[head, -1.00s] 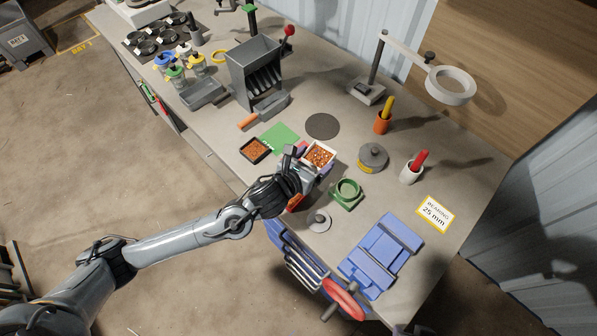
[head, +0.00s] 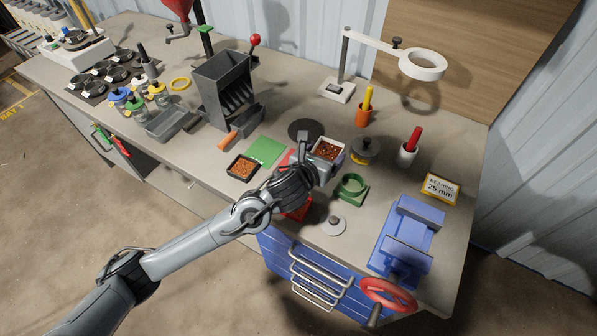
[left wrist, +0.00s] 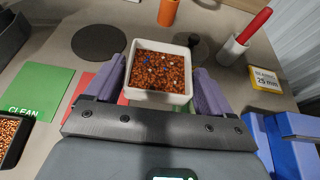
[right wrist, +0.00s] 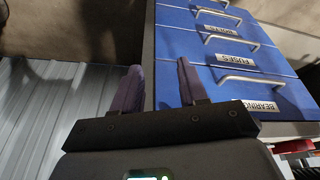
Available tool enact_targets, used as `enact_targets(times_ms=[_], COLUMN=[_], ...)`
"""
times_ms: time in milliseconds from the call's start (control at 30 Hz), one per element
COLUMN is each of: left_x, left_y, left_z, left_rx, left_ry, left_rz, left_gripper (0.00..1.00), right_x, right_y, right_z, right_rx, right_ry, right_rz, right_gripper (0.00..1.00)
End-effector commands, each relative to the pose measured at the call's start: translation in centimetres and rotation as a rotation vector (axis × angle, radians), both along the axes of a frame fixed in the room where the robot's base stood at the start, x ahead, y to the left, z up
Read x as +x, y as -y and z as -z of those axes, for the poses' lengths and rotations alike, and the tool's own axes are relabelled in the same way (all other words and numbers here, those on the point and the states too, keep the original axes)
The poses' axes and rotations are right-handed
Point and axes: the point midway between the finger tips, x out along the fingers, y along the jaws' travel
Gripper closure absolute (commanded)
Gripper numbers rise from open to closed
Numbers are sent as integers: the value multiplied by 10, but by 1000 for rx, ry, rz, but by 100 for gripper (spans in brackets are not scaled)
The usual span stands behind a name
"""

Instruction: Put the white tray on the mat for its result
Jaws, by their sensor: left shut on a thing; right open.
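The white tray (head: 341,158) is filled with copper-brown granules. In the left wrist view the tray (left wrist: 187,98) has a few blue and pale specks among the granules. My left gripper (left wrist: 160,85) is shut on it, one finger at each side, and the tray looks level. The green mat (head: 265,152) lies left of the tray; in the left wrist view the mat (left wrist: 40,88) reads CLEAN. A red mat (head: 286,159) lies beside it, partly hidden by my left gripper; its lettering is hidden. My right gripper (right wrist: 160,88) is open and empty, near blue drawers.
A black tray of granules (head: 232,170) sits left of the green mat. A dark round disc (head: 318,127) lies behind the held tray. Drawers (right wrist: 225,50) face my right gripper.

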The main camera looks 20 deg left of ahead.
Motion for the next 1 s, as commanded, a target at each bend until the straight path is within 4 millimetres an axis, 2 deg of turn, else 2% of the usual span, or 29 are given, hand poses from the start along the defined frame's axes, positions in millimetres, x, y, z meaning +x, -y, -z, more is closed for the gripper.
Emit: enact_targets(times_ms=[33, 100, 233, 367, 467, 800, 1000], left_x=[7, 13, 20, 22, 22, 18, 17], left_y=[7, 15, 24, 20, 6, -60, -83], left_z=[1, -5, -11, -8, 0, 40, 52], left_rx=[4, 11, 20, 26, 27, 27, 26], left_ry=[7, 7, 7, 5, 1, 2, 5], left_rz=[9, 19, 28, 31, 30, 32, 33], left_gripper=[57, 57, 57, 57, 57, 57, 57], right_x=[0, 0, 0, 0, 0, 0, 0], right_y=[1, 2, 2, 1, 1, -2, -2], right_z=[14, 20, 27, 31, 32, 35, 37], right_rx=[-5, -7, -8, -7, -4, 5, 6], right_ry=[1, 1, 1, 1, 1, 0, 0], right_rz=[-3, -4, -5, -4, -4, 1, 1], right_gripper=[57, 57, 57, 57, 57, 57, 57])
